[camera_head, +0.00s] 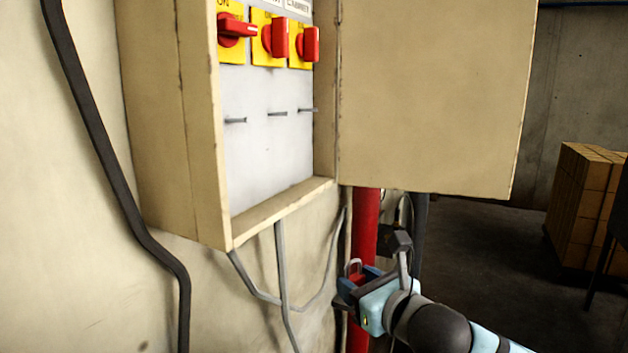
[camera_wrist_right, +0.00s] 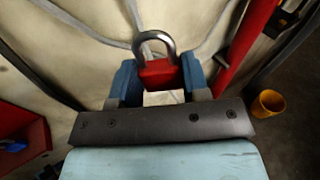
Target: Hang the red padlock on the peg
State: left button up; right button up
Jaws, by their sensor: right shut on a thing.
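My right gripper (camera_head: 357,276) is low in the head view, below and to the right of the cabinet. In the right wrist view the gripper (camera_wrist_right: 162,82) is shut on the red padlock (camera_wrist_right: 158,73), with blue fingers on both sides of its body. The padlock's grey shackle (camera_wrist_right: 154,42) points away from the gripper and looks closed. Several thin metal pegs, one being the middle peg (camera_head: 278,113), stick out of the pale back panel inside the cabinet. They look empty. The gripper is well apart from them. My left gripper is not in view.
The beige cabinet (camera_head: 160,120) hangs on the wall with its door (camera_head: 430,90) swung open to the right. Red rotary switches (camera_head: 237,28) sit above the pegs. A red pipe (camera_head: 364,225) and grey cables (camera_head: 283,260) run below. A yellow bucket (camera_wrist_right: 268,103) stands on the floor.

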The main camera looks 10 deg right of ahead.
jog(key=s+a+r+n+g+y, duration=0.1)
jog(key=a+r+n+y, duration=0.15)
jog(key=r, duration=0.45)
jog(key=s+a+r+n+g+y, duration=0.1)
jog(key=a+r+n+y, duration=0.15)
jog(key=r, duration=0.45)
jog(key=n+g+y, duration=0.2)
jog(key=g, duration=0.1)
send_near(232, 145)
jog(key=x, duration=0.4)
jog(key=shift+w+a+r+b, duration=0.1)
jog(key=shift+a+r+b, duration=0.05)
jog(key=shift+r+b, duration=0.15)
jog(key=shift+w+a+f+b, duration=0.25)
jog(key=shift+a+b, duration=0.15)
jog(key=shift+b, duration=0.15)
jog(key=shift+w+a+r, duration=0.15)
jog(key=shift+w+r, duration=0.05)
jog(key=shift+w+a+f+p, duration=0.2)
jog(key=shift+a+p, duration=0.1)
jog(key=shift+p, duration=0.1)
jog(key=shift+a, duration=0.1)
jog(key=shift+f+p, duration=0.1)
jog(key=shift+p, duration=0.25)
jog(key=shift+w, duration=0.1)
